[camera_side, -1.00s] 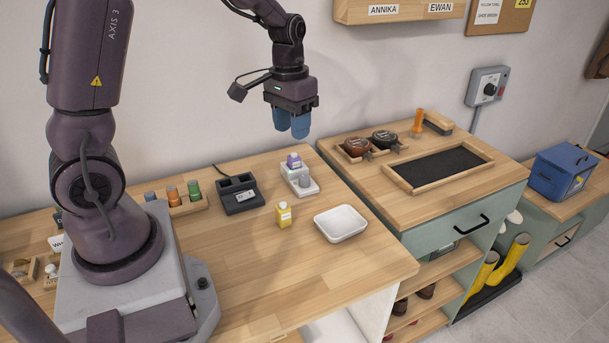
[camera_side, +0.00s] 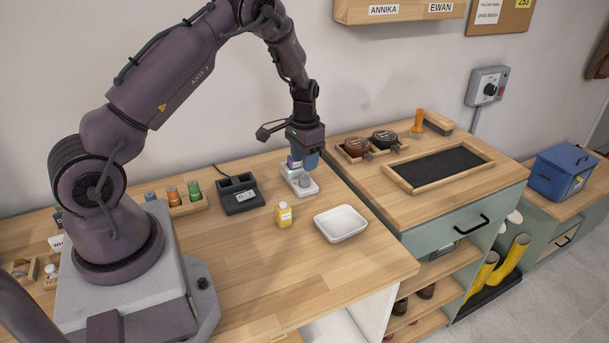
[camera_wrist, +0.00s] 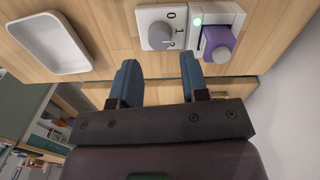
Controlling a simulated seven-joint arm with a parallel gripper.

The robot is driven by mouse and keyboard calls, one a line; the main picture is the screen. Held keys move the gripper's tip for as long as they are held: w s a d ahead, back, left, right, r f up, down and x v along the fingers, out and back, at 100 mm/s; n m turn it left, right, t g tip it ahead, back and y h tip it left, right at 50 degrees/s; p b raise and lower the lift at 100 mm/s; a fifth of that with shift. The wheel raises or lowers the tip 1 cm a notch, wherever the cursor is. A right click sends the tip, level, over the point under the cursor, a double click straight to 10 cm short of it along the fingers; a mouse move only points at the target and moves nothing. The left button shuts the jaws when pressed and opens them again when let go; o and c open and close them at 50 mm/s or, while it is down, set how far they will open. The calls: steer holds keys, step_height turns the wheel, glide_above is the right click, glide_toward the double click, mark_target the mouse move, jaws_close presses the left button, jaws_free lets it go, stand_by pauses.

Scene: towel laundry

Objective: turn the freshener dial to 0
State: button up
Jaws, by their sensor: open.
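The freshener (camera_side: 311,191) is a pale unit on the wooden bench, with a purple bottle (camera_wrist: 220,40) in one half and a round grey dial (camera_wrist: 161,37) on the other. It also shows in the wrist view (camera_wrist: 150,14), where the marks 0, 1 and 2 stand beside the dial and a small green light is lit. I cannot tell which mark the dial points to. My gripper (camera_wrist: 158,70) is open and empty, its blue fingers apart in the wrist view. In the side view my gripper (camera_side: 306,160) is above the freshener and partly hides the bottle.
A white tray (camera_side: 341,223) and a yellow bottle (camera_side: 284,214) stand in front of the freshener. A black two-slot device (camera_side: 240,203) is to its left. A higher cabinet (camera_side: 400,201) with a dark-matted tray (camera_side: 440,167) stands to the right.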

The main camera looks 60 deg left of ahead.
mark_target(305, 177)
step_height(305, 177, down, 5)
steer(key=shift+f, duration=0.2)
steer(key=c, duration=0.6)
steer(key=shift+c, duration=0.2)
steer(key=shift+n, duration=0.4)
steer(key=n, duration=0.5)
steer(key=shift+n, duration=0.3)
steer(key=n, duration=0.5)
steer(key=shift+r+n, duration=0.1)
steer(key=shift+n, duration=0.2)
